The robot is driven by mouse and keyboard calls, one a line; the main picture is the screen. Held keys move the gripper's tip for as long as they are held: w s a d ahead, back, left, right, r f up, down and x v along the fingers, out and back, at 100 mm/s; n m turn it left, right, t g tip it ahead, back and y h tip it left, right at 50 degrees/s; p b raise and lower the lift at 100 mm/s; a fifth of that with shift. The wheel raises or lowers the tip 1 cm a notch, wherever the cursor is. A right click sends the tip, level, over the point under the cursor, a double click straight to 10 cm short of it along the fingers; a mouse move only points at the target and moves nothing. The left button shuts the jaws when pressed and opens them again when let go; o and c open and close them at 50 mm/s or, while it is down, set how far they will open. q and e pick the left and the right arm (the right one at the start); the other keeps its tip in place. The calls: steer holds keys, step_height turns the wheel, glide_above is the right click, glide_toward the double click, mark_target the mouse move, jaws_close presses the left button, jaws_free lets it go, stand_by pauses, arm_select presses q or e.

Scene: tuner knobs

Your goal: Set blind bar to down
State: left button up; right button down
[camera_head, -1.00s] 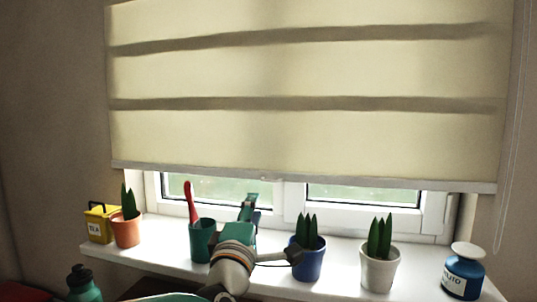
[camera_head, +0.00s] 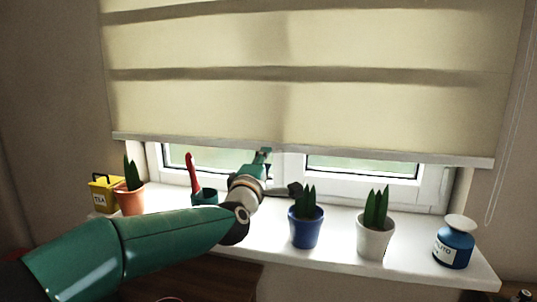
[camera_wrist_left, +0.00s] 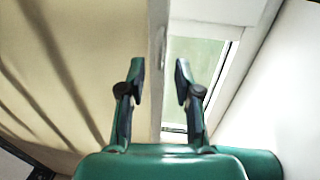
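The blind bar (camera_head: 380,156) is the pale rail along the lower edge of the cream blind (camera_head: 200,110). My right gripper is not in view.
A cord (camera_head: 505,150) hangs at the right.

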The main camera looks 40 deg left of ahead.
arm_select(q)
steer(key=shift+x, duration=2)
jaws_close()
